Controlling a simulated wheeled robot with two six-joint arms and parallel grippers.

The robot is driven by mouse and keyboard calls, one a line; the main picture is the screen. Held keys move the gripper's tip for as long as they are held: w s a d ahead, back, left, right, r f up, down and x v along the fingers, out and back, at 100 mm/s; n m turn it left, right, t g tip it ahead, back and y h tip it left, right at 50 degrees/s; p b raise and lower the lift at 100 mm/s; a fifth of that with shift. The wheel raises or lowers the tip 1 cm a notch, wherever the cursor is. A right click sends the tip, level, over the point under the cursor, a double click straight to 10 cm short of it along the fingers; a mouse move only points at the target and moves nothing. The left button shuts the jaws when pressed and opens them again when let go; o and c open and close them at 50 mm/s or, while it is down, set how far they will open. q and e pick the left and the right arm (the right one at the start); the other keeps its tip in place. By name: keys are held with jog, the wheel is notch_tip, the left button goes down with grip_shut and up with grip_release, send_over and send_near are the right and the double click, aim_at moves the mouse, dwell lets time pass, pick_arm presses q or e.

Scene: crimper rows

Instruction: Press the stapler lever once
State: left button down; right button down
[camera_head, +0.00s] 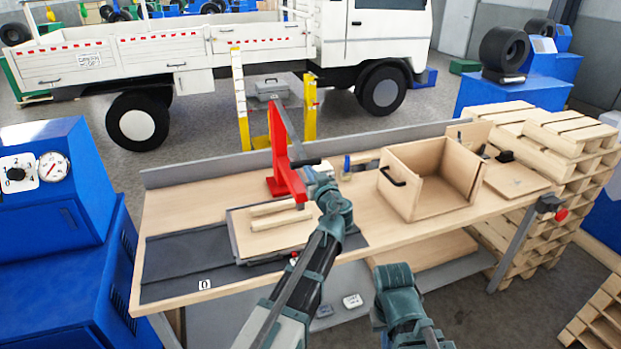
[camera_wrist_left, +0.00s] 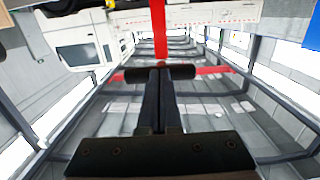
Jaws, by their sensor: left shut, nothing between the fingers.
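The red stapler (camera_head: 279,150) stands upright at the back middle of the workbench. Its black crossbar handle (camera_head: 306,163) sticks out toward my left gripper (camera_head: 322,172). In the left wrist view my left gripper (camera_wrist_left: 160,80) is shut and empty, and its fingertips overlap the black crossbar handle (camera_wrist_left: 183,72). I cannot tell whether they touch. A red bar of the stapler (camera_wrist_left: 158,25) shows beyond the handle. My right arm shows at the bottom of the head view, but its gripper is not visible.
A wooden board (camera_head: 250,240) with wooden strips (camera_head: 275,221) lies in front of the stapler on the workbench (camera_head: 180,195). An open wooden box (camera_head: 400,195) stands to the right. A dark mat (camera_head: 180,258) at left is mostly clear. Pallets (camera_head: 585,150) are stacked at right.

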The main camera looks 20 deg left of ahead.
pick_arm(q)
jog(key=w+a+f+b, duration=0.1)
jog(key=w+f+b, duration=0.1)
jog(key=f+b, duration=0.3)
jog(key=w+a+f+b, duration=0.2)
jog(key=f+b, duration=0.3)
jog(key=f, duration=0.1)
jog(key=shift+w, duration=0.25)
jog(key=shift+f, duration=0.1)
